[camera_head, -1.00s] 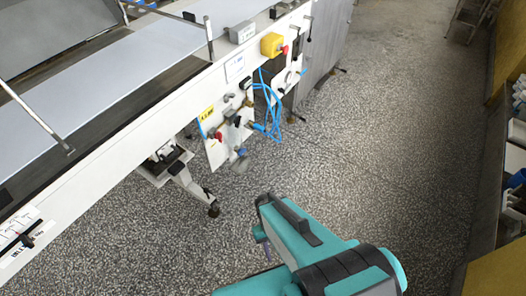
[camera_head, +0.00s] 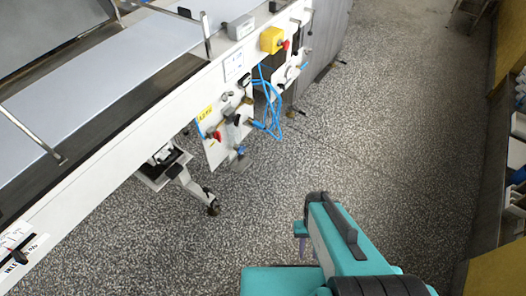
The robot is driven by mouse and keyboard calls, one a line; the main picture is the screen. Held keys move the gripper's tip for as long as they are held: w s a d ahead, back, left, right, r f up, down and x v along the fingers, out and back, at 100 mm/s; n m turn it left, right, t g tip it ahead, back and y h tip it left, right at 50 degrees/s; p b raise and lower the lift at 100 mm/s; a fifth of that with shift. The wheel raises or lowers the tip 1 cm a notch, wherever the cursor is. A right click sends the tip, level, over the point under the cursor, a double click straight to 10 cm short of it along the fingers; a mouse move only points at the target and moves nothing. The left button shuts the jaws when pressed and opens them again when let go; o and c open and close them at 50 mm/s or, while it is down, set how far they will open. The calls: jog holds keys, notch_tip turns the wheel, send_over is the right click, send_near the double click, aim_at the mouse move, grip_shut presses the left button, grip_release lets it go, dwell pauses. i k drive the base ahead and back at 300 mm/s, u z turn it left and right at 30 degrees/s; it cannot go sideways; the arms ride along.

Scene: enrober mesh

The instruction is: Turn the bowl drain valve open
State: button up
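A white valve panel (camera_head: 216,150) hangs below the side of the long conveyor machine, left of centre. It carries a red handle (camera_head: 217,136), a small blue part (camera_head: 241,150) near its lower edge, dark and metal fittings and a yellow label (camera_head: 205,112). The label is too small to read, so I cannot tell which fitting is the bowl drain valve or how its handle stands. My teal arm is at the bottom right, well apart from the panel. A small purplish part (camera_head: 301,230) shows beside it, perhaps of my gripper; its fingers are hidden.
The conveyor machine (camera_head: 150,108) fills the left side, with a footed support leg (camera_head: 190,188) below. A yellow box with a red button (camera_head: 272,40) is above the panel. Blue hoses (camera_head: 268,110) hang beside the panel. Speckled floor (camera_head: 370,130) is clear between machine and right-hand shelving.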

aim_at(241, 150)
jog(key=z, duration=0.15)
jog(key=k, duration=1.05)
jog(key=u, duration=1.6)
jog(key=i, duration=1.05)
jog(key=z, duration=0.05)
